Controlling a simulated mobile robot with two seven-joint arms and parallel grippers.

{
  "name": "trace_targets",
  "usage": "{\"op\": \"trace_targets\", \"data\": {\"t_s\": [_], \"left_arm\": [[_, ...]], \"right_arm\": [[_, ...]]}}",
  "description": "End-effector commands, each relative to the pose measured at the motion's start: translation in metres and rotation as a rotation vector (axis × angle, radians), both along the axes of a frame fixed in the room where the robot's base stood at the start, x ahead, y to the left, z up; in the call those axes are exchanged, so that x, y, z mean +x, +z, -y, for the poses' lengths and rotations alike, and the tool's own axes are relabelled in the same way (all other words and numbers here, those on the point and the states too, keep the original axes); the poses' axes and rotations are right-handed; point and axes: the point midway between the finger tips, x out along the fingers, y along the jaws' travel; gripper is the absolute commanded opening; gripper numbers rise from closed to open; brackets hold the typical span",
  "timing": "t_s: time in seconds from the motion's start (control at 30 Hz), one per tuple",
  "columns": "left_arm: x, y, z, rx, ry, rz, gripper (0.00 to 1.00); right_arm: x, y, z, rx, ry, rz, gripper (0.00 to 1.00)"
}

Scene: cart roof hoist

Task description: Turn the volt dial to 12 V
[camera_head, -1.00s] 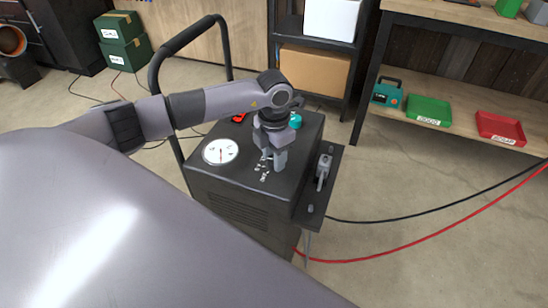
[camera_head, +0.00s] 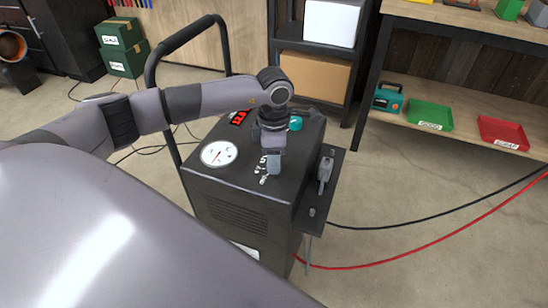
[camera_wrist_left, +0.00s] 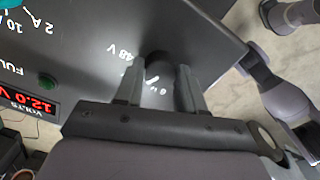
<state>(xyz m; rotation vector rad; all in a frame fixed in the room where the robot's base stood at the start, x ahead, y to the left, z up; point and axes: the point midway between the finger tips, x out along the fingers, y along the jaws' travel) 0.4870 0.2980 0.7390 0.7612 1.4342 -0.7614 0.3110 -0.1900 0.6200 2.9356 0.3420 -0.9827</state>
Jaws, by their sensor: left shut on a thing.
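The volt dial (camera_wrist_left: 160,66) is a dark round knob on the sloping top of a black charger cart (camera_head: 240,205). In the left wrist view it sits between the two fingers of my left gripper (camera_wrist_left: 160,88), which is shut on it. White marks show around it, among them "48 V"; the rest are partly hidden by the fingers. A red display (camera_wrist_left: 35,105) labelled VOLTS appears upside down in that view and seems to read 12.0 V. In the head view my left gripper (camera_head: 272,165) stands over the dial's printed marks and hides the knob.
The top also bears a white round gauge (camera_head: 219,154) and a teal knob (camera_head: 296,123). A grey clamp (camera_head: 325,172) lies on the cart's side shelf. Black and red cables (camera_head: 425,243) run across the floor at right. A black handle (camera_head: 155,80) rises behind the cart.

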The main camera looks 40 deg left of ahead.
Motion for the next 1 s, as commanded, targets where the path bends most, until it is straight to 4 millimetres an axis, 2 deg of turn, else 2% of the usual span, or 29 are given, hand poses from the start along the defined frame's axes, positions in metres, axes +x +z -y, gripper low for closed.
{"op": "trace_targets", "data": {"t_s": [0.43, 0.47, 0.53, 0.83, 1.0], "left_arm": [[0.001, 0.001, 0.0, -0.001, -0.01, 0.002, 0.08], [0.001, 0.001, 0.0, -0.001, -0.01, 0.002, 0.42], [0.001, 0.001, 0.0, -0.001, -0.01, 0.002, 0.64], [0.0, 0.002, 0.0, 0.0, -0.01, 0.001, 0.64], [0.001, 0.02, 0.0, 0.0, -0.01, 0.005, 0.64]], "right_arm": [[0.0, 0.0, 0.0, -0.001, 0.001, 0.001, 0.57], [0.0, 0.0, 0.0, -0.001, 0.001, 0.001, 0.57], [0.0, 0.0, 0.0, -0.001, 0.0, 0.001, 0.57], [0.0, 0.0, 0.0, 0.0, -0.001, 0.001, 0.57], [0.0, 0.001, 0.0, -0.001, -0.001, 0.0, 0.57]]}}
